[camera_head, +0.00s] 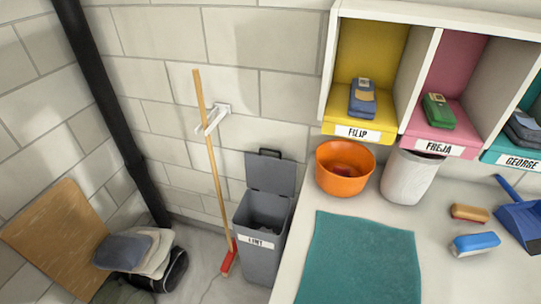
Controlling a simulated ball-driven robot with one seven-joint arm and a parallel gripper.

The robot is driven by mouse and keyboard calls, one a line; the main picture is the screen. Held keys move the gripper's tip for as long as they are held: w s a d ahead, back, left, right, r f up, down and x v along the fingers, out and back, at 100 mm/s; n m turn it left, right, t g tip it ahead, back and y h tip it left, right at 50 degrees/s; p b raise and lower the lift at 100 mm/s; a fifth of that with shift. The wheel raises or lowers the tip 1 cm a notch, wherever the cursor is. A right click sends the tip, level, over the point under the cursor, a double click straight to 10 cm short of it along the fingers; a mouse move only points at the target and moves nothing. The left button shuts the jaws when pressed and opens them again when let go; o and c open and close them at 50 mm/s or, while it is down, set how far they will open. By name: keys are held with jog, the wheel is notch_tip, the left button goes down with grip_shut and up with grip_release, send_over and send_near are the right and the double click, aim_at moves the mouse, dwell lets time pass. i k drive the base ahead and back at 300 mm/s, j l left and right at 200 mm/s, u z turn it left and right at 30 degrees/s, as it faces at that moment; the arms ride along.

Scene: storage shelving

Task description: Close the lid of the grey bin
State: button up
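The grey bin (261,238) stands on the floor against the left side of the white counter, with a white label reading LINT on its front. Its lid (271,173) is open and stands upright at the back, with a dark handle at its top edge. Dark contents show inside the bin, too shadowed to make out. My gripper is not in view.
A broom (212,160) with a red head leans in a white wall holder, just left of the bin. The counter (295,235) holds an orange bowl (340,182), a white container (407,178), a teal mat (360,262) and brushes. Labelled cubbies (360,133) hang above. Folded cloths (130,250) lie at left.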

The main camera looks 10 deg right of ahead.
aim_at(272, 175)
jog(key=i+j+u, duration=0.1)
jog(key=i+j, duration=0.7)
jog(key=i, duration=0.55)
